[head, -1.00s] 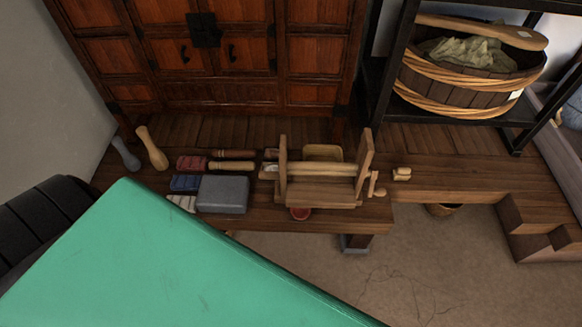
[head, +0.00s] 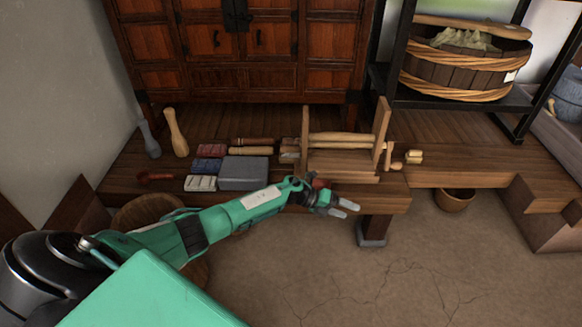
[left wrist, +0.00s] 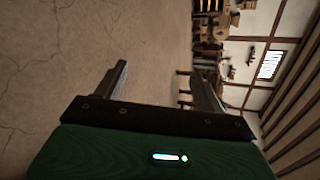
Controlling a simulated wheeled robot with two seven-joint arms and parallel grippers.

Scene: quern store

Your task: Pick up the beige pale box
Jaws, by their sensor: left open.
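No thing is clearly a beige pale box. A pale ribbed block (head: 200,183) lies at the bench's front left, beside a grey box (head: 244,173). A small beige piece (head: 414,157) lies right of the wooden roller frame (head: 342,160). My left gripper (head: 346,209) is open and empty in front of the bench, below the roller frame and apart from these things. In the left wrist view its two fingers (left wrist: 160,72) stand wide apart with bare floor between them. My right gripper is not in view.
The low wooden bench (head: 120,185) also holds red and blue blocks, rollers and two upright pestle-like pieces. A cabinet (head: 240,60) stands behind it. A black shelf (head: 385,90) with a wooden tub (head: 455,75) is at right. The floor (head: 400,270) in front is largely clear.

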